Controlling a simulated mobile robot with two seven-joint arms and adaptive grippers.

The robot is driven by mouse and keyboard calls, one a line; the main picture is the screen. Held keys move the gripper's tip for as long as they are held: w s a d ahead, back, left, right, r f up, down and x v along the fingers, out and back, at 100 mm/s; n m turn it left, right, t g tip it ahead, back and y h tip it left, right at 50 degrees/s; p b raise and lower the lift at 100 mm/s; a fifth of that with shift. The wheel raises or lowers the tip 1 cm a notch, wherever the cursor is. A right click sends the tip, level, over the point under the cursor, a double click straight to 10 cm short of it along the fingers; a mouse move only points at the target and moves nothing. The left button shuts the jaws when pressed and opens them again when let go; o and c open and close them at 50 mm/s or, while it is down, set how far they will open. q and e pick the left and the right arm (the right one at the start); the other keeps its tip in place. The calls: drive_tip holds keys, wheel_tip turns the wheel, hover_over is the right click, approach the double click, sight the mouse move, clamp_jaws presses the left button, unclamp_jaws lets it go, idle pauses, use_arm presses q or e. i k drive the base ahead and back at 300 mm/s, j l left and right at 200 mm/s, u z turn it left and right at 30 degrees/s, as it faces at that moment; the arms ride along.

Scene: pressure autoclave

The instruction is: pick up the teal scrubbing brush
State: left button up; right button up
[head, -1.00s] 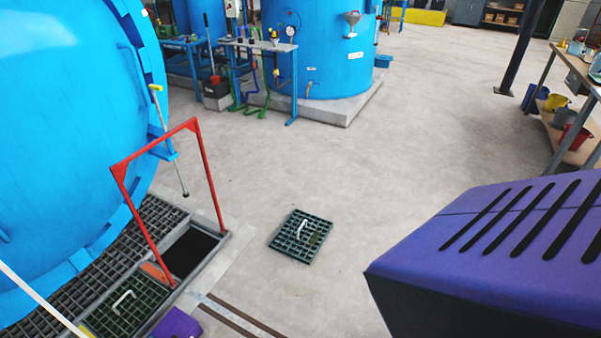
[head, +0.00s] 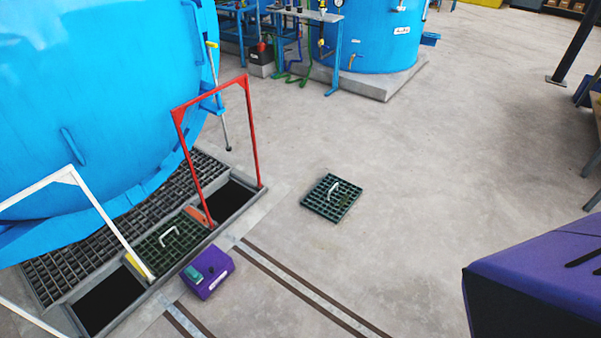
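A small teal item (head: 193,273) shows on the left part of the top of a small purple box (head: 215,280), which stands on the floor beside the grated pit. It may be the teal scrubbing brush, but it is too small for me to make out bristles or a handle. Neither of my grippers is in view.
Pit openings (head: 108,300) lie at the left, with a red frame (head: 253,130) and a white frame (head: 100,212) over them. A dark green grate (head: 332,198) with a handle lies on the floor. A large blue vessel (head: 90,110) stands behind.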

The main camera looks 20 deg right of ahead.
sight(190, 272)
drive_tip(key=u, duration=2.15)
drive_tip(key=z, duration=2.75)
drive_tip(key=u, duration=0.95)
drive_tip(key=i+j, duration=0.3)
drive_tip(key=i, duration=0.1)
